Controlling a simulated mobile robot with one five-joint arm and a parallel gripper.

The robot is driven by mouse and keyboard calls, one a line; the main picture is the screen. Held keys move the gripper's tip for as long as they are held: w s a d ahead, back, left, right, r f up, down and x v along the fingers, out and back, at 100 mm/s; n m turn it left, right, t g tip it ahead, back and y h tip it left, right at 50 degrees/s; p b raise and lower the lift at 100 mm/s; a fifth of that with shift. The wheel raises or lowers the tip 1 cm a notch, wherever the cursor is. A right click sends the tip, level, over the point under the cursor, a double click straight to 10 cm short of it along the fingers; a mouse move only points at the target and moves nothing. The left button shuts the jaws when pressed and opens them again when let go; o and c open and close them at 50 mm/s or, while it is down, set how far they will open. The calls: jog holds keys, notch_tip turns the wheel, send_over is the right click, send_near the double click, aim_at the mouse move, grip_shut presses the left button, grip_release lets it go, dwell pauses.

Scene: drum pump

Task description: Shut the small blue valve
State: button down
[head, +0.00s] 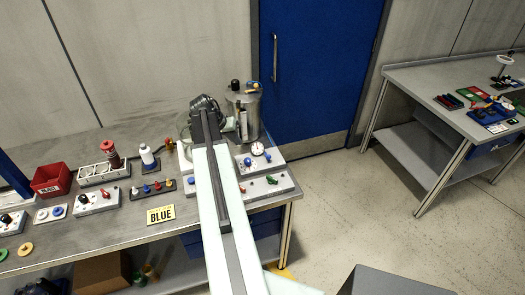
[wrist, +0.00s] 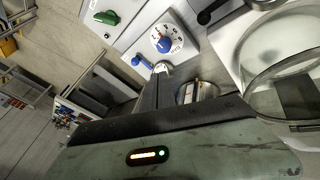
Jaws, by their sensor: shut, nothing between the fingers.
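A small blue lever handle (wrist: 142,61) sits on a pale panel in the wrist view, beside a white dial with a blue knob (wrist: 163,43). In the head view, small blue parts (head: 247,161) show on the panel right of my arm; I cannot tell which one is the valve. My gripper (wrist: 158,75) is shut and empty. Its tip appears close to the blue lever in the wrist view, but I cannot tell whether it touches. In the head view my fingers are hidden behind my arm, near the metal drum (head: 248,112).
A green knob (wrist: 105,17) and a clear round vessel (wrist: 285,50) are near the gripper. A second bench (head: 420,85) stands at the right, beyond open floor.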

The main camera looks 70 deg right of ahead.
jog(key=shift+s+d+r+m, duration=0.15)
jog(key=shift+s+d+m, duration=0.15)
jog(key=shift+s+d, duration=0.65)
jog(key=shift+s+a, duration=0.1)
jog(key=b+x, duration=1)
jog(key=x, duration=0.1)
jog(key=shift+f, duration=0.2)
jog(key=shift+s, duration=1.25)
jog(key=shift+s+f, duration=0.1)
jog(key=shift+s, duration=0.4)
jog(key=shift+w, duration=0.1)
